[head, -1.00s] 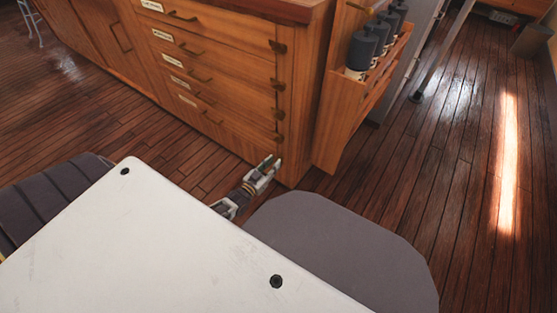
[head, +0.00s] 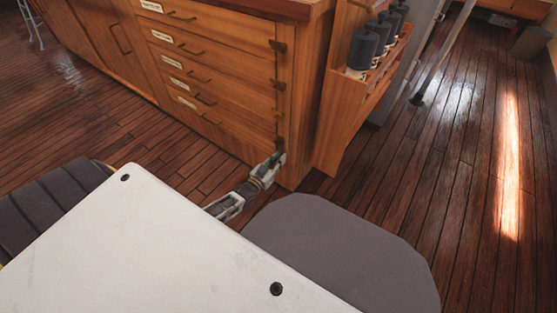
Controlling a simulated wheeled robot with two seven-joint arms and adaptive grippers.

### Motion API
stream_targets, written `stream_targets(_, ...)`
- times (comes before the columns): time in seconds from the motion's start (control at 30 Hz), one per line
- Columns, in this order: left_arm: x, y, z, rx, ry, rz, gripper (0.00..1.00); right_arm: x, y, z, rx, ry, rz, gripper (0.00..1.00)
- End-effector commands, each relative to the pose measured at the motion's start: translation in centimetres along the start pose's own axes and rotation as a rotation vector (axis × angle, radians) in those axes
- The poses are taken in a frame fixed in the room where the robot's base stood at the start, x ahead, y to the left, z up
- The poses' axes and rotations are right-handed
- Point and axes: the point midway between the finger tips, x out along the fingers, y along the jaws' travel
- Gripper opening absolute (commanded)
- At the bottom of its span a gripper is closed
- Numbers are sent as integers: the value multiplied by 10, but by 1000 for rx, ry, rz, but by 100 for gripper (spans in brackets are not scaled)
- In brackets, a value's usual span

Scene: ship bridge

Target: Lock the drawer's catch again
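The wooden drawer cabinet (head: 297,100) stands ahead, with several flat drawers that look shut. Brass catches sit along the right edge of the drawer fronts: the top catch (head: 278,46), one below it (head: 277,85), another (head: 278,113), and the lowest catch (head: 278,142). My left gripper (head: 279,158) is just below the lowest catch, by the cabinet's lower right corner. I cannot tell whether it touches the catch, or whether its fingers are open. The lowest catch's exact turn is too small to read. My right gripper is not in view.
A rack (head: 357,92) with several dark cylinders (head: 366,47) is fixed to the cabinet's right side. My own white top covers the lower foreground. The wooden floor (head: 455,150) to the right is clear up to a metal post (head: 440,60).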

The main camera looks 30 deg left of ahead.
Motion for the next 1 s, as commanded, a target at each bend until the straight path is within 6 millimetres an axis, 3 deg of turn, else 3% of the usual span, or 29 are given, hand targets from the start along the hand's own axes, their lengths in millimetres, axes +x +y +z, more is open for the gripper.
stream_targets(0.1,0,0,0,0,0,0,0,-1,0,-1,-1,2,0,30)
stream_targets(0.57,0,1,-1,54,-1,0,0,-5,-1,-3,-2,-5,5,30)
stream_targets(1.0,0,4,-1,328,-1,-1,0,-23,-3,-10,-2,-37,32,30)
